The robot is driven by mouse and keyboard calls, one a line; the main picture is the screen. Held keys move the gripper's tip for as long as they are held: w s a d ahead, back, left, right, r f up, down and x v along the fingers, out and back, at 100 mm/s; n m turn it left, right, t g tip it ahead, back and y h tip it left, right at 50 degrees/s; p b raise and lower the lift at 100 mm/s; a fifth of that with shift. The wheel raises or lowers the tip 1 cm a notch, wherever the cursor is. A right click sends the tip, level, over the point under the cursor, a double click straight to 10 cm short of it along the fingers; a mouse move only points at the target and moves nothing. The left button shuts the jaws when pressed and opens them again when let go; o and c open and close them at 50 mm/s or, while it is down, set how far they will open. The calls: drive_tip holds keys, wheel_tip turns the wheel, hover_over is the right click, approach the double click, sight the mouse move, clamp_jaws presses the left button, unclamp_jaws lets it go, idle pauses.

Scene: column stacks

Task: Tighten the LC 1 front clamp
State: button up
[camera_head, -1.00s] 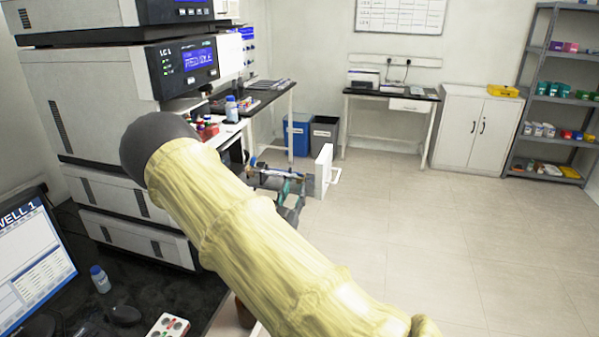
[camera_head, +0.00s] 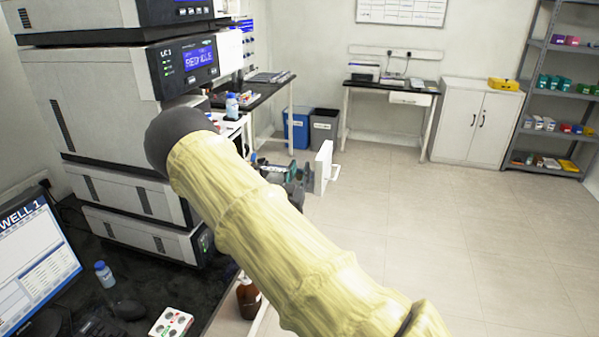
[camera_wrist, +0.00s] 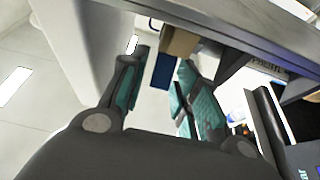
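The LC 1 stack (camera_head: 110,95) stands at the left in the head view, its blue display lit. A white door-like panel (camera_head: 322,167) stands out from its front side. My gripper (camera_head: 287,172) shows small beyond my sleeved arm, close to this panel. In the wrist view, my gripper's (camera_wrist: 161,68) teal-padded fingers are spread, with a clear gap and nothing held between them. I cannot make out the front clamp in either view; my arm and gripper cover part of the stack's front.
A brown bottle (camera_head: 248,298) stands by the bench edge, below my arm. A monitor (camera_head: 38,265), a small blue-capped bottle (camera_head: 104,274) and a white button box (camera_head: 171,322) are on the black bench. Blue (camera_head: 297,128) and grey bins (camera_head: 323,126) stand behind. Floor at right is clear.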

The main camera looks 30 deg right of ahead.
clamp_jaws()
